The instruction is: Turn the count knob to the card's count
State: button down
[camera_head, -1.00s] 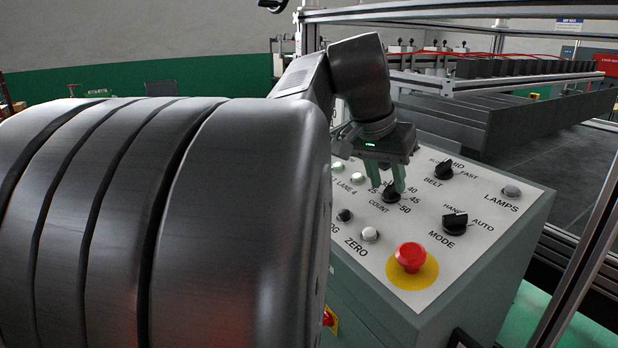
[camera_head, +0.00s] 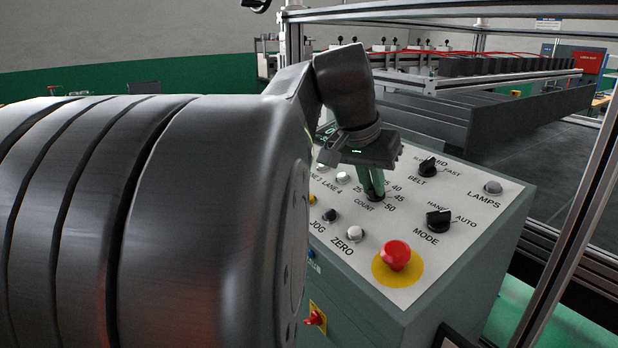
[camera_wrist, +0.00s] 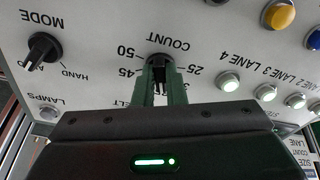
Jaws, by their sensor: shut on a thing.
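The black count knob (camera_head: 375,198) sits on the sloped light panel, with 25, 40, 45 and 50 readable around it in the head view. My gripper (camera_head: 374,188) points down from above, its green fingers shut on the knob. In the wrist view the fingers (camera_wrist: 161,78) stand on either side of the count knob (camera_wrist: 160,60). The knob's pointer is too hidden to read, and part of the scale is behind the gripper. I cannot make out a count card; a cut-off label with "SIZE" and "COUNT" shows at the wrist view's right edge.
The belt knob (camera_head: 428,167), mode knob (camera_head: 438,221) and lamps button (camera_head: 493,188) lie to the right. The white zero button (camera_head: 354,233) and red emergency button (camera_head: 397,255) are nearer. Lit lane buttons (camera_wrist: 229,82) show in the wrist view.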

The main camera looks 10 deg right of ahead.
jog(key=n+p, duration=0.1)
jog(key=n, duration=0.1)
jog(key=n+p, duration=0.1)
jog(key=n, duration=0.1)
jog(key=shift+d+r, duration=0.1)
jog(key=shift+r, duration=0.1)
jog(key=shift+d+n+y+p, duration=0.1)
jog(key=shift+n+y+p, duration=0.2)
jog(key=shift+n+p, duration=0.95)
jog(key=shift+f+n+b, duration=0.1)
jog(key=shift+n+b, duration=0.2)
jog(key=shift+n, duration=0.25)
jog(key=c, duration=1.5)
grip_release()
jog(key=v, duration=1.3)
jog(key=shift+s+r+b, duration=0.35)
jog(key=shift+s+b, duration=0.05)
jog(key=shift+f, duration=0.1)
